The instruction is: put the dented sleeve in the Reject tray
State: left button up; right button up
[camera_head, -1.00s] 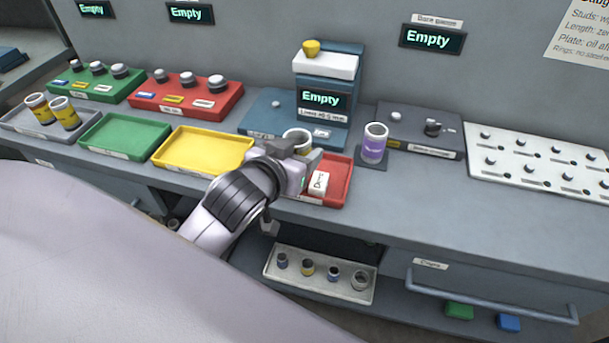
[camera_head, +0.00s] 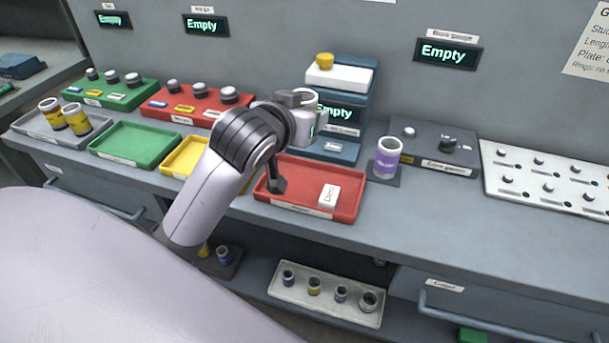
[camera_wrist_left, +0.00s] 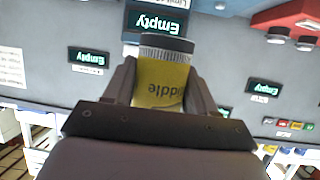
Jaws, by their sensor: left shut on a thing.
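My left gripper (camera_head: 303,112) is shut on a sleeve, which shows in the left wrist view (camera_wrist_left: 162,82) as a cylinder with a yellow label reading "iddle" and a grey metal rim. No dent can be made out. The red tray (camera_head: 281,205) lies below the gripper, partly behind my arm; its front label is too small to read. A white block (camera_head: 328,196) with lettering lies in it. My right gripper is not in view.
A purple-banded sleeve (camera_head: 387,157) stands right of the red tray. Yellow (camera_head: 176,164) and green (camera_head: 133,147) trays lie left, the yellow partly hidden. A grey tray (camera_head: 35,128) holds two yellow-banded sleeves. The blue stand (camera_head: 352,85) rises behind the gripper.

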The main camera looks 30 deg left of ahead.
pick_arm(q)
notch_tip(320, 180, down, 13)
jog(key=shift+r+b, duration=0.1)
jog(key=shift+b, duration=0.85)
jog(key=shift+f, duration=0.2)
jog(key=o, duration=1.3)
jog(key=shift+o, duration=0.2)
jog(key=shift+r, duration=0.2)
jog(key=shift+s, duration=0.35)
jog(key=p+v, duration=0.1)
jog(key=v, duration=0.8)
jog(key=shift+s+d+r, duration=0.1)
jog(key=shift+s+d, duration=0.05)
jog(key=shift+s, duration=0.05)
jog(key=shift+v, duration=0.9)
